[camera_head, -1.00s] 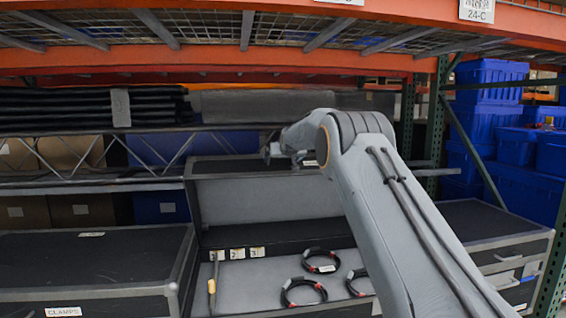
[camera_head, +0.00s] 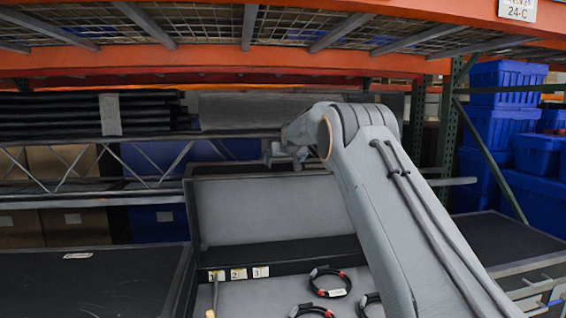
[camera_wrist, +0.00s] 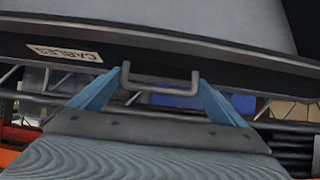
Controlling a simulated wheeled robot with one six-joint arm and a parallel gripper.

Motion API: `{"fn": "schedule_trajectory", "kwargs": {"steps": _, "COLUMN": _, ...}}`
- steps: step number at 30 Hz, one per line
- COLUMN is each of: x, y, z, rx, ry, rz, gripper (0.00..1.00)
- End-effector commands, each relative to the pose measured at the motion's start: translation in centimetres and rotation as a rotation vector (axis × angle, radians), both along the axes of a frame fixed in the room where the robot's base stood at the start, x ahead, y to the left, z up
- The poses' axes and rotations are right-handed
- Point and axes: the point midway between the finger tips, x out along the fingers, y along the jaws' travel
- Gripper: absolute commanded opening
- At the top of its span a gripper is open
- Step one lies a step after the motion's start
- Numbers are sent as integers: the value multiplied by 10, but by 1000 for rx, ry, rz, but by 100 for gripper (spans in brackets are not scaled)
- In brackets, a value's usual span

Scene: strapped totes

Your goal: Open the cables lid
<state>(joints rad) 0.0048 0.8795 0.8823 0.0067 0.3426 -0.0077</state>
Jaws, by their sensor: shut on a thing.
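The cables lid (camera_head: 265,212) stands raised behind its tote in the head view, its grey inner face toward me. In the wrist view the lid's dark edge (camera_wrist: 200,50) carries a label reading CABLES (camera_wrist: 65,53) and a metal handle (camera_wrist: 160,84). My gripper (camera_wrist: 160,98) has its two blue fingers at the ends of this handle and is shut on it. In the head view my gripper (camera_head: 283,155) is at the lid's top edge, small and partly hidden by my arm. The open tote holds coiled cables (camera_head: 330,283) with red marks.
Closed black-topped totes stand at the left (camera_head: 90,285) and right (camera_head: 510,240). An orange shelf beam (camera_head: 220,62) and wire deck lie overhead, with a grey shelf rail behind the lid. Blue bins (camera_head: 500,130) are stacked at right. Number cards (camera_head: 238,274) sit inside the open tote.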

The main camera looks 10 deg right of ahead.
Motion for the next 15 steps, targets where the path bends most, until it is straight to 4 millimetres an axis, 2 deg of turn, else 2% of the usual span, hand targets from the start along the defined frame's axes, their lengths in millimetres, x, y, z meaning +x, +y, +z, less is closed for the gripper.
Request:
{"fn": "schedule_trajectory", "kwargs": {"steps": 1, "x": 1, "y": 0, "z": 8, "rx": 0, "ry": -12, "rz": 0, "gripper": 55}}
{"fn": "schedule_trajectory", "kwargs": {"steps": 7, "x": 1, "y": 1, "z": 9, "rx": 0, "ry": -13, "rz": 1, "gripper": 55}}
{"fn": "schedule_trajectory", "kwargs": {"steps": 8, "x": 1, "y": 1, "z": 9, "rx": 0, "ry": -13, "rz": 1, "gripper": 97}}
{"fn": "schedule_trajectory", "kwargs": {"steps": 9, "x": 1, "y": 1, "z": 9, "rx": 0, "ry": -13, "rz": 1, "gripper": 100}}
{"fn": "schedule_trajectory", "kwargs": {"steps": 15, "x": 0, "y": 2, "z": 5, "rx": 0, "ry": -8, "rz": 1, "gripper": 100}}
